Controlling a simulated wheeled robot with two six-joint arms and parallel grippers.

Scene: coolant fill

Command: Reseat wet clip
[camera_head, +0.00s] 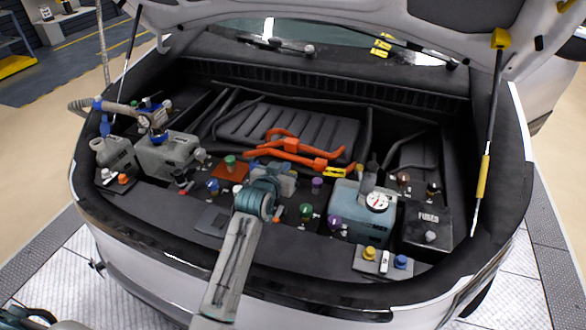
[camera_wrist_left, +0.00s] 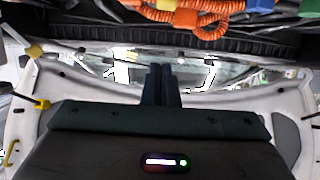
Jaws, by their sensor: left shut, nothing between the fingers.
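My left gripper (camera_head: 284,180) reaches over the middle of the open engine bay, just in front of the orange cables (camera_head: 300,150). In the left wrist view its fingers (camera_wrist_left: 160,85) are together with nothing between them. The wet clip cannot be picked out with certainty. A small yellow clip-like part (camera_head: 342,172) lies right of the gripper, by the orange cables. A blue-grey tank (camera_head: 345,217) with a round gauge (camera_head: 377,202) stands at right. The gripper and forearm hide part of the front deck. My right gripper is not in view.
A grey tank (camera_head: 165,158) with a gauge and hose stands at left. A black fuse box (camera_head: 428,230) is at far right. Several coloured caps dot the deck. The raised hood (camera_head: 330,18) and its strut (camera_head: 487,150) bound the bay above and right.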

